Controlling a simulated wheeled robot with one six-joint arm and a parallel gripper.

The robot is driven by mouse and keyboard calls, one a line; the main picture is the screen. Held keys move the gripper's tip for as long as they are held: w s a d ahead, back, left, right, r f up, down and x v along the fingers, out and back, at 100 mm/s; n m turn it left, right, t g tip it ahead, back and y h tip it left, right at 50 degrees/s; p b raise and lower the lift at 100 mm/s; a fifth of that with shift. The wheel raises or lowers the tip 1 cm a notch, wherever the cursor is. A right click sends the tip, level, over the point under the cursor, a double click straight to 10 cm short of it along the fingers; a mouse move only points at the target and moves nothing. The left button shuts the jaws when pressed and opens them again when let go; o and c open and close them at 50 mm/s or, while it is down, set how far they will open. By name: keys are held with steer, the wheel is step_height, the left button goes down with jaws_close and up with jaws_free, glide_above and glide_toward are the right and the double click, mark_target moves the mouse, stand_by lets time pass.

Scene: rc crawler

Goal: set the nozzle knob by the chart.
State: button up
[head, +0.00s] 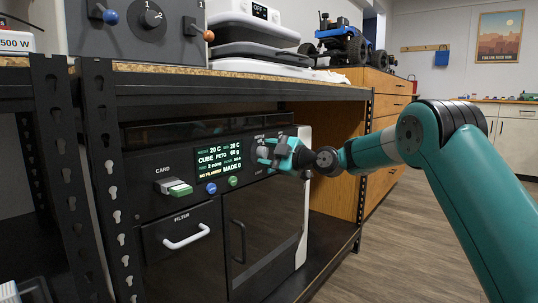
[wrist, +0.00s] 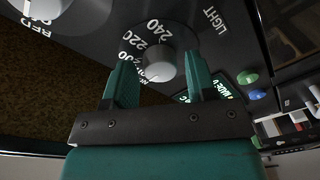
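The nozzle knob (wrist: 160,68) is a grey-white round knob on a black dial marked 200, 220 and 240 in the wrist view. In the head view it is mostly hidden by my gripper (head: 275,154). My gripper (wrist: 156,66) is open, with one green finger on each side of the knob; I cannot tell whether they touch it. The knob's pointer mark cannot be made out. The bed knob (wrist: 42,8) is at the upper left. The printer screen (head: 218,156) reads CUBE, PETG and NO FILAMENT. I see no setting chart.
A green card (head: 180,188) sits at the card slot. Blue (head: 211,188) and green (head: 233,181) buttons are below the screen. A filter drawer (head: 184,235) and dark door (head: 262,235) are lower down. The shelf's perforated post (head: 105,175) stands left; floor at right is clear.

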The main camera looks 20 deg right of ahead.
steer(key=c, duration=0.7)
steer(key=shift+o, duration=0.2)
